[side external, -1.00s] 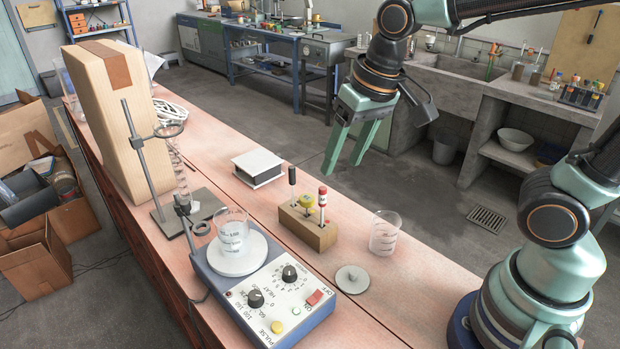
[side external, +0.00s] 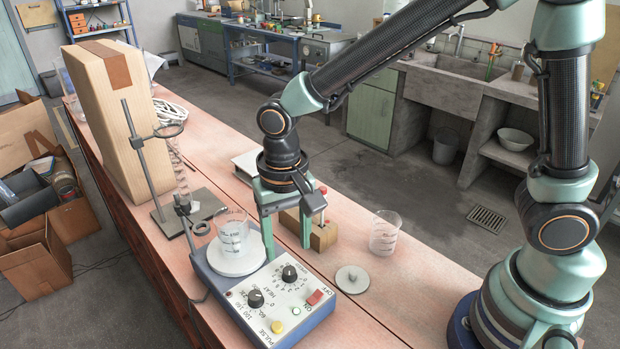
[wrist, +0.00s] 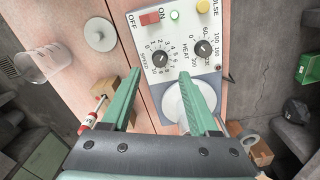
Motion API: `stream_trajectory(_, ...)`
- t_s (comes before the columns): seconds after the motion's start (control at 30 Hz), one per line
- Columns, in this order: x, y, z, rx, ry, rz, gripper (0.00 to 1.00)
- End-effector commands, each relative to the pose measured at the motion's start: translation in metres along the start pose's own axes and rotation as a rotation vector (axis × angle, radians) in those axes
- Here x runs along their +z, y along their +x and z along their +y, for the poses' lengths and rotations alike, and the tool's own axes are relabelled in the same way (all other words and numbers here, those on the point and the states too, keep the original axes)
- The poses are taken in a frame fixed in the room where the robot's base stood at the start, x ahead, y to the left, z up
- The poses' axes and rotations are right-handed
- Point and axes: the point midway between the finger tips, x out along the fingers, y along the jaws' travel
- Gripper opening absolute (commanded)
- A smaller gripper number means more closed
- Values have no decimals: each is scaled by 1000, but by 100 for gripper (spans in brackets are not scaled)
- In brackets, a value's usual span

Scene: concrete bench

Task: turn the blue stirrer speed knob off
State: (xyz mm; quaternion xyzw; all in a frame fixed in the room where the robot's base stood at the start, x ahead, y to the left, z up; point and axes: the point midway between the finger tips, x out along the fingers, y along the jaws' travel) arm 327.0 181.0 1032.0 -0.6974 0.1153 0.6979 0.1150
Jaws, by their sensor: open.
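The stirrer (side external: 215,277) has a blue-grey body and a white control panel, with a round white plate at its far end. Its black speed knob (side external: 289,273) sits near the red switch; in the wrist view the knob (wrist: 160,59) is inside a dial labelled SPEED. Its pointer is too small to read surely. A second black knob, heat (side external: 255,298), sits beside it; it also shows in the wrist view (wrist: 204,49). My gripper (side external: 287,248) is open and points down, above and behind the speed knob, apart from it. In the wrist view the gripper's tips (wrist: 162,75) lie just short of the knob.
A glass beaker (side external: 232,232) stands on the stirrer's plate, close beside my gripper. A wooden block (side external: 323,236) with upright tools is partly behind my fingers. Another beaker (side external: 385,233) and a grey disc (side external: 352,279) stand to the right. A ring stand (side external: 138,150) is left.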

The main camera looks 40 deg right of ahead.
Motion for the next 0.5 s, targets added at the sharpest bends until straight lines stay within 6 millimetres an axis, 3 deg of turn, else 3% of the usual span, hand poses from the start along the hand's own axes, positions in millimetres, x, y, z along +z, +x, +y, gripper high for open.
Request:
stream_trajectory(0.2, 1, 39, 1, 3, 0, -3, 61)
stream_trajectory(0.5, 0, 61, 0, 0, 0, 0, 61)
